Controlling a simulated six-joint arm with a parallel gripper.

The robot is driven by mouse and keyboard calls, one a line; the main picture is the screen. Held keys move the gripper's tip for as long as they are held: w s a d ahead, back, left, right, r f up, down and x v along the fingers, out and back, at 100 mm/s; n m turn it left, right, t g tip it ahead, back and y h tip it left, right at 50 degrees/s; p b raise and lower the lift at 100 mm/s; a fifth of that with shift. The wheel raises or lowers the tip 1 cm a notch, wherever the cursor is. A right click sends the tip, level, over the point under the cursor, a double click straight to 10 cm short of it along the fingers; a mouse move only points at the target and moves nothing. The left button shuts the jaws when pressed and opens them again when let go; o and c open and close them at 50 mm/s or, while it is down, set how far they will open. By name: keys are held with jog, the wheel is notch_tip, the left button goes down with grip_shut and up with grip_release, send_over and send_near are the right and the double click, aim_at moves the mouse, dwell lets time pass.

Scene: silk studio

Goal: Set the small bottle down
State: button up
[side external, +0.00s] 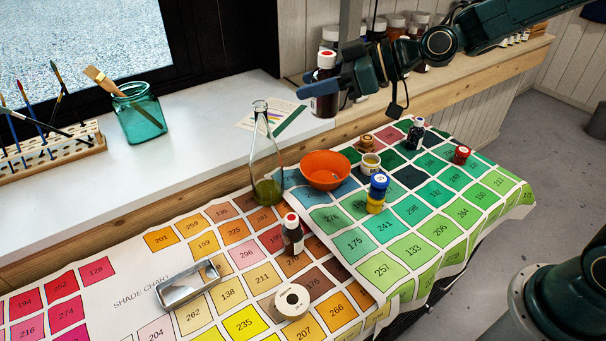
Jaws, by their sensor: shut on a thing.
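A small dark brown bottle (324,106) with a red and white cap is upright at the back, at the sill's right part. My gripper (322,86) reaches in from the right and is shut around the bottle's body, below the cap. The fingers hide part of its middle. The bottle's base shows over the pale sill (210,130); I cannot tell whether it touches the sill or hangs just above it. A similar dark bottle (292,238) with a red cap stands on the shade chart cloth (130,293).
A glass flask (265,165), an orange bowl (326,170), stacked blue and yellow pots (377,195), a metal tray (189,286) and a tape roll (292,302) stand on the cloth. Brown jars (395,28) stand behind my gripper. A card (270,117) lies left of the held bottle.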

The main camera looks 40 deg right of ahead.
notch_tip(320, 180, up, 6)
jog(key=w+a+f+m+t+h, duration=0.1)
jog(key=w+a+m+h, duration=0.1)
jog(key=w, duration=0.4)
jog(key=w+a+f+m+t+h, duration=0.1)
jog(key=w+a+m+t, duration=0.15)
jog(key=w, duration=0.35)
jog(key=shift+w+a+r+m+h, duration=1.1)
jog(key=shift+w+a+m+h, duration=1.65)
jog(key=shift+a, duration=2)
notch_tip(320, 180, down, 34)
jog(key=s+n+h, duration=0.1)
jog(key=shift+r, duration=0.2)
jog(key=shift+t, duration=0.25)
jog(key=shift+f, duration=2.15)
jog(key=shift+f, duration=0.15)
jog(key=o, duration=1.1)
